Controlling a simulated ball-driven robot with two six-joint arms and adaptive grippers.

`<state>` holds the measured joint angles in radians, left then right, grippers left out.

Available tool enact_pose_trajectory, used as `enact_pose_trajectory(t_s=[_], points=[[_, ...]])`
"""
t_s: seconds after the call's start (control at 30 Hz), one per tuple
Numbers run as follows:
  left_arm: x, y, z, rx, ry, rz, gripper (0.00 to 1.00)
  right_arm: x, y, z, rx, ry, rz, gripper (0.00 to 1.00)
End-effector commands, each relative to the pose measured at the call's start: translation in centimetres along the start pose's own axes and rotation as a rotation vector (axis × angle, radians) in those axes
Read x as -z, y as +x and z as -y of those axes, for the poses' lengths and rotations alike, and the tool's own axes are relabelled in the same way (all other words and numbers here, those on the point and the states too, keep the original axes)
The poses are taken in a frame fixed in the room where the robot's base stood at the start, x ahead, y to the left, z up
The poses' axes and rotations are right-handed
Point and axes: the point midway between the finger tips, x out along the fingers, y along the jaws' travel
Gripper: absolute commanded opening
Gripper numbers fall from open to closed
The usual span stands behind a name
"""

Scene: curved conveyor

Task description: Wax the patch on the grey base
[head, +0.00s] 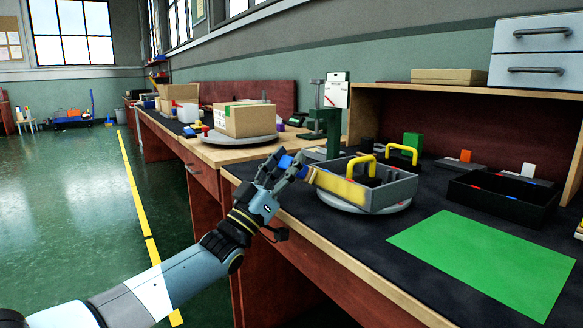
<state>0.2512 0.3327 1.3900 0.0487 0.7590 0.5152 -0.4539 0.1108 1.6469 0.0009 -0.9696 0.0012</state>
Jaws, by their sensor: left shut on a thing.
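My left gripper (296,168) reaches over the front edge of the bench, at the left side of a grey tray. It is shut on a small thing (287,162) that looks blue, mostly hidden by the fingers. A tan piece (311,175) shows just beyond the fingertips; I cannot tell if it is part of the held thing. A grey base (453,166) with an orange block stands at the back of the bench, and another grey base (520,176) with a white block stands to its right. I cannot make out a patch on either. My right gripper is not in view.
The grey tray (397,190) with yellow handles sits on a round turntable (375,207). A black tray (500,203) is at the right. A green mat (490,262) lies clear in front. A green upright fixture (333,130) stands behind my gripper. A cardboard box (243,120) is farther left.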

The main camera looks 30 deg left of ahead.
Motion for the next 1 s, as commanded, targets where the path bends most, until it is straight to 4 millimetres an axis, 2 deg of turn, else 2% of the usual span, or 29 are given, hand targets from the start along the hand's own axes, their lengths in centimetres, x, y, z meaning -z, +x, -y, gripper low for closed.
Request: enact_pose_trajectory(t_s=[0.27,0.7,1.0], points=[[0.8,-0.5,0.0,-0.002,0.001,-0.001,0.03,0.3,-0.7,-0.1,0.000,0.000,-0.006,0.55],[3.6,-4.1,0.5,-0.002,0.001,-0.001,0.03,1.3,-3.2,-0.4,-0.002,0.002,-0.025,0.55],[3.8,-4.6,0.6,-0.001,0.000,-0.002,0.03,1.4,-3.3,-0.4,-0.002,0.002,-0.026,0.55]])
